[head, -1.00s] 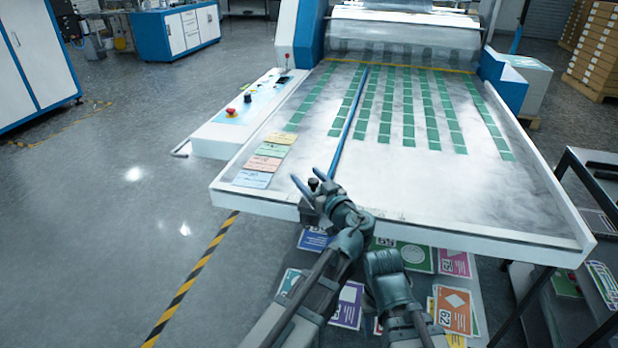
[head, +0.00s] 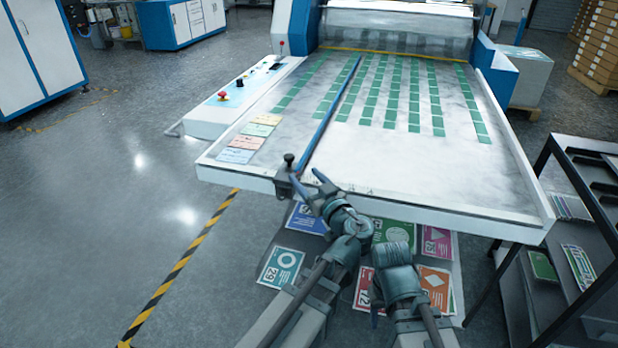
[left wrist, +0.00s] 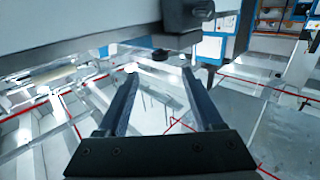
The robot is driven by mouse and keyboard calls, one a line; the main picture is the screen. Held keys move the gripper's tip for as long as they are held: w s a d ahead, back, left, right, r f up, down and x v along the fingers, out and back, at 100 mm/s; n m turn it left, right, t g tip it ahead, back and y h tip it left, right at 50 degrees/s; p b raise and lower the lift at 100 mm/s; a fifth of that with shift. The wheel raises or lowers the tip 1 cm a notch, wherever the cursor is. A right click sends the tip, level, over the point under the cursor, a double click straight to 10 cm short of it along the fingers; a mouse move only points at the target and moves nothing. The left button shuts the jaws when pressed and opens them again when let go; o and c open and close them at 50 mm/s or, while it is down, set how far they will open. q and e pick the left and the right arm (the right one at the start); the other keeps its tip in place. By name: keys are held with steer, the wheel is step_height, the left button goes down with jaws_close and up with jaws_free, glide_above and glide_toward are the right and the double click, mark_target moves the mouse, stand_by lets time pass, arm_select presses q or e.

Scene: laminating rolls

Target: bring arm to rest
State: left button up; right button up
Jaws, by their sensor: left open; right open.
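My left gripper (head: 308,182) is open and empty in the head view, just in front of the near edge of the laminating machine's table (head: 400,206). Its fingers point up and left, close to the black clamp knob (head: 289,160) at the near end of the blue guide bar (head: 328,117). In the left wrist view, the two fingers (left wrist: 158,88) stand apart with nothing between them, and the dark clamp (left wrist: 187,14) is above them. My right arm is at the bottom centre of the head view; its fingertips do not show.
Colored cards (head: 248,142) lie at the table's left edge, and green tiles stand in rows beyond. A control panel (head: 240,88) with a red button is at left. Printed sheets (head: 305,218) lie under the table's front. A dark rack (head: 580,215) stands at right. Floor at left is clear.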

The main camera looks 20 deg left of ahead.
arm_select(q)
steer(key=s+d+f+m+g+h+p, duration=0.1)
steer(key=s+d+m+g+h+p, duration=0.4)
steer(key=s+p, duration=0.4)
steer(key=s+d+f+m+g+h+p, duration=0.1)
steer(key=s+d+m+g+h+p, duration=0.5)
steer(key=s+p, duration=0.4)
steer(key=shift+s+d+f+m+g, duration=0.35)
steer(key=shift+s+d+m+g, duration=0.5)
steer(key=shift+g, duration=0.35)
stand_by(0.6)
